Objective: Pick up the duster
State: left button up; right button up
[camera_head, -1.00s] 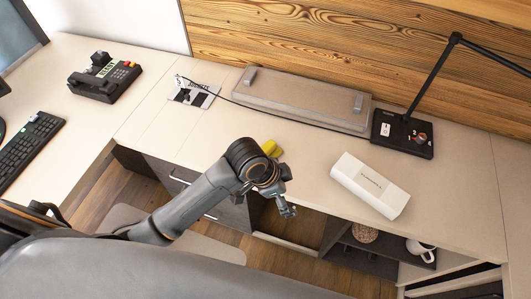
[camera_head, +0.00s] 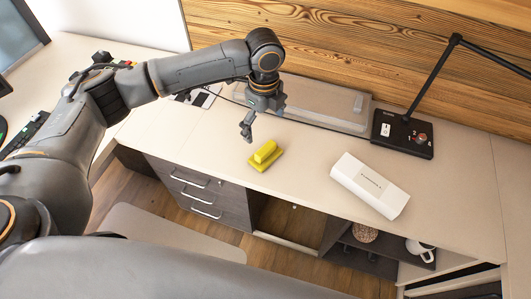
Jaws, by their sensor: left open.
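The duster (camera_head: 265,156) is a small yellow block with a raised grip, lying on the pale desk top near its front edge. My left gripper (camera_head: 262,123) is in the head view above and behind the duster, pointing down. Its fingers are open and apart, with nothing between them. It does not appear to touch the duster. My right gripper is not in view.
A white box (camera_head: 370,186) lies right of the duster. A grey case (camera_head: 310,98) lies behind, by the plank wall. A black lamp base (camera_head: 403,134) stands at the back right. Drawers (camera_head: 203,196) and open shelves are below the desk. Desk between duster and white box is clear.

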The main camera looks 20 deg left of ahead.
aim_at(265, 149)
pick_arm(q)
notch_tip(265, 149, down, 7)
jog(key=shift+r, duration=0.2)
jog(key=shift+d+f+p, duration=0.15)
jog(key=shift+f+p, duration=0.5)
jog(key=shift+f, duration=2.05)
jog(key=shift+s, duration=0.1)
jog(key=c, duration=1.4)
jog(key=shift+c, duration=0.2)
